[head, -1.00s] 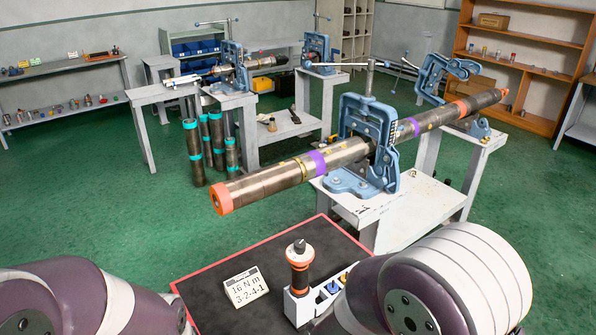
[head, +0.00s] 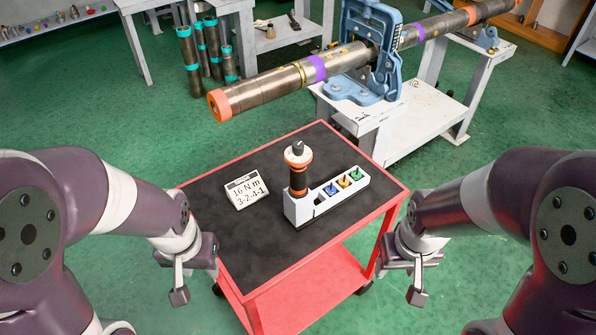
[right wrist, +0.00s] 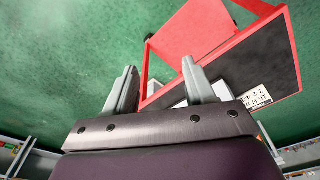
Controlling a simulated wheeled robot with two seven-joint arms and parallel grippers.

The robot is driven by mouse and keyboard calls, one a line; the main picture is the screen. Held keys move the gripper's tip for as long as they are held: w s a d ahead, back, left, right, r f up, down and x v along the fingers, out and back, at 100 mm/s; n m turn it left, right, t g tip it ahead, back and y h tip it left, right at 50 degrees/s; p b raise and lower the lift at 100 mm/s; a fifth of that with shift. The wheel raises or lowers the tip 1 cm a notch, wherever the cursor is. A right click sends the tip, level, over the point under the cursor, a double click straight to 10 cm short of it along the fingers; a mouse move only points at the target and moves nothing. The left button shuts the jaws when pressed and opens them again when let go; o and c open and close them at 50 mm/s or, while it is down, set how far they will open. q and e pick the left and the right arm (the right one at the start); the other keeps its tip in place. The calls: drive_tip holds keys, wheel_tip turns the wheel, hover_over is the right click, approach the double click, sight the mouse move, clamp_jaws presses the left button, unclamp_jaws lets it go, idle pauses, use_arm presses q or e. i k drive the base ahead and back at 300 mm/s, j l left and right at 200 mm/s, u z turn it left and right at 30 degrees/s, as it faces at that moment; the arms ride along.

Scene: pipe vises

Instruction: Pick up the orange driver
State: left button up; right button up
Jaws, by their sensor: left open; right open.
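The orange driver (head: 300,172) stands upright in the white holder (head: 334,199) on the black top of the red cart (head: 222,203). It has a black and orange body, a pale collar and a dark tip on top. My left gripper (head: 196,282) hangs open beside the cart's left edge, apart from the driver. My right gripper (head: 402,280) hangs open off the cart's right edge, also apart from it. In the right wrist view the right fingers (right wrist: 159,68) are spread with nothing between them. The driver cannot be made out there.
Coloured bits (head: 343,181) sit in the holder right of the driver. A card reading "16 N m 3-2-4-1" (head: 246,190) lies on the cart's left side. A long pipe (head: 265,87) in a blue vise (head: 375,50) reaches over the floor behind. The cart's front top is clear.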

sight(298, 189)
drive_tip(key=j+z, duration=0.25)
drive_tip(key=j, duration=0.95)
drive_tip(key=j+z, duration=0.25)
drive_tip(key=j, duration=0.9)
drive_tip(key=i+j+z, duration=0.15)
drive_tip(key=i+j, duration=0.2)
drive_tip(key=i+j+z, duration=0.2)
drive_tip(key=i+j, duration=0.15)
drive_tip(key=j, duration=0.15)
